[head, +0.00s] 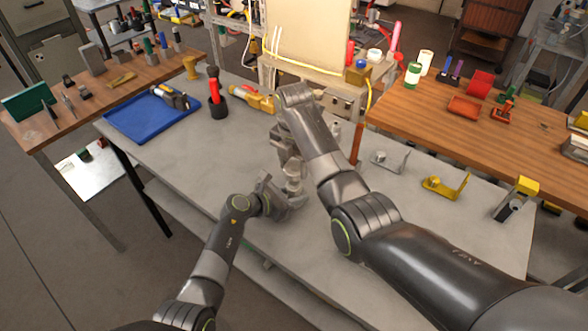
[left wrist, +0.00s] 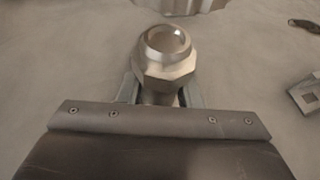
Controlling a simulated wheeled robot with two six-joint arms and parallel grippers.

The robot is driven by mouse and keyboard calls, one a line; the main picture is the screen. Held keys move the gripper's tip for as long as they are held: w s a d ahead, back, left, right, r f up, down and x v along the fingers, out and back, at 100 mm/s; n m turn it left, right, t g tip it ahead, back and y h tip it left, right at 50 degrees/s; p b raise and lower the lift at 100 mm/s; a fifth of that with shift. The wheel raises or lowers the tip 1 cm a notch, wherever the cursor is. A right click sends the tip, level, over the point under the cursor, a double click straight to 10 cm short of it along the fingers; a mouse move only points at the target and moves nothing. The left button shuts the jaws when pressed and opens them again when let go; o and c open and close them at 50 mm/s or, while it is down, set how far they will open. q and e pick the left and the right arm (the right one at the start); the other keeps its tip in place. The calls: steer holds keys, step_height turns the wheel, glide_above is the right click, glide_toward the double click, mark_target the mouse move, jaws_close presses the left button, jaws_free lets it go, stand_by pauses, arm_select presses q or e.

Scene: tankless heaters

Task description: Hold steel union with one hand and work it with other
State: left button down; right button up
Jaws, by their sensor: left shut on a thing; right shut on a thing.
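The steel union (head: 293,172) stands above the grey table between my two grippers. In the left wrist view its hex nut and round open top (left wrist: 167,62) face the camera. My left gripper (head: 287,193) is shut on the lower part of the union, with a finger on each side below the hex. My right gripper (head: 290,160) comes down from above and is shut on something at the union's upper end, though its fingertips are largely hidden. A ribbed metal piece (left wrist: 180,5) shows at the top edge of the left wrist view, apart from the open top.
A blue tray (head: 130,124) with a tool lies at the left of the grey table. A red and black tool (head: 216,95) stands behind. Grey and yellow brackets (head: 445,186) lie to the right. The table in front of the left tray is clear.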

steer(key=shift+r, duration=1.1)
arm_select(q)
steer(key=c, duration=0.9)
jaws_free()
steer(key=shift+c, duration=0.2)
